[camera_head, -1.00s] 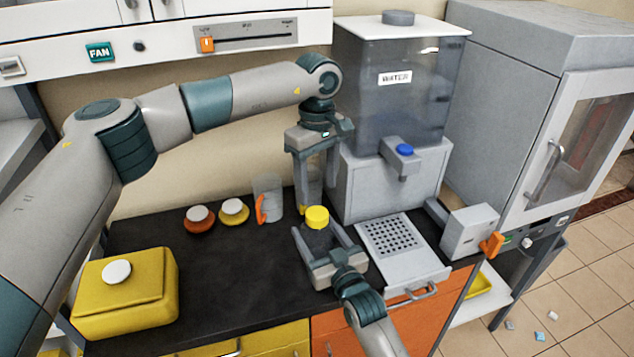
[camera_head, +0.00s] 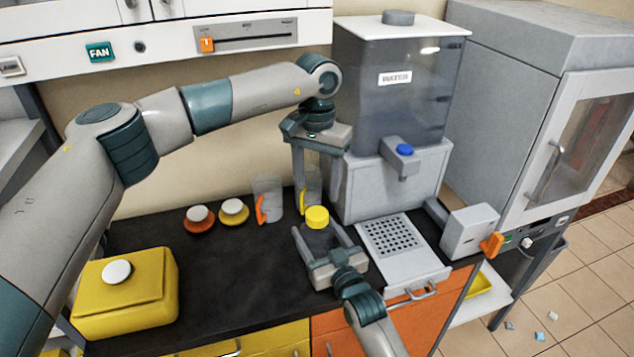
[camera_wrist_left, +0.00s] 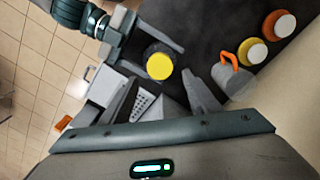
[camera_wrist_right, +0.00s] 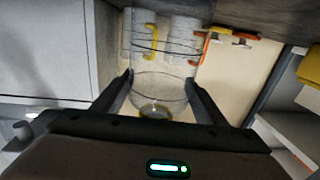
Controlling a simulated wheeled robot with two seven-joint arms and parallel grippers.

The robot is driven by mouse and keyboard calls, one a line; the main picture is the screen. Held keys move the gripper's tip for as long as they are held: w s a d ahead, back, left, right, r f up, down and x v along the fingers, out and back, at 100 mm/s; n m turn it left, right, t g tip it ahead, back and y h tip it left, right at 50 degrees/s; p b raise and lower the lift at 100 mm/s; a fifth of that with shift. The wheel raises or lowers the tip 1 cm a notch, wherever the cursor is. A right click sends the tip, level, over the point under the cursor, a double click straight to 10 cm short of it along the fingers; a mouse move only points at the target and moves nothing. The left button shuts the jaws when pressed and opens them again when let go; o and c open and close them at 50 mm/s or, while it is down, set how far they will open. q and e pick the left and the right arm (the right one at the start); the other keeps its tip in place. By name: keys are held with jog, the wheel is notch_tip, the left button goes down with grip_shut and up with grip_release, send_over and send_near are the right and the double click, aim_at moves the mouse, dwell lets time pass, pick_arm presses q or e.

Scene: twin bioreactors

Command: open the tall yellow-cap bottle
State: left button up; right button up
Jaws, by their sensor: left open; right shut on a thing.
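The yellow-cap bottle stands upright at the front of the dark counter, its yellow cap (camera_head: 317,217) on top. My right gripper (camera_head: 327,243) is shut on the bottle body from the front, below the cap. In the right wrist view the clear bottle (camera_wrist_right: 158,90) is between the fingers. My left gripper (camera_head: 317,193) points down with its fingers spread, above and behind the cap. In the left wrist view the cap (camera_wrist_left: 159,65) is beyond the open fingers, with nothing between them. Much of the bottle body is hidden by the right gripper.
Clear beakers with an orange handle (camera_head: 262,208) and a yellow handle (camera_head: 303,201) stand behind the bottle. The water dispenser (camera_head: 395,180) and its grated tray (camera_head: 390,237) are on the right. Orange and yellow white-knobbed lids and a yellow box (camera_head: 125,300) are on the left. The counter middle is clear.

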aim_at(317, 213)
dwell(0.4)
pick_arm(q)
jog(key=shift+f, duration=4)
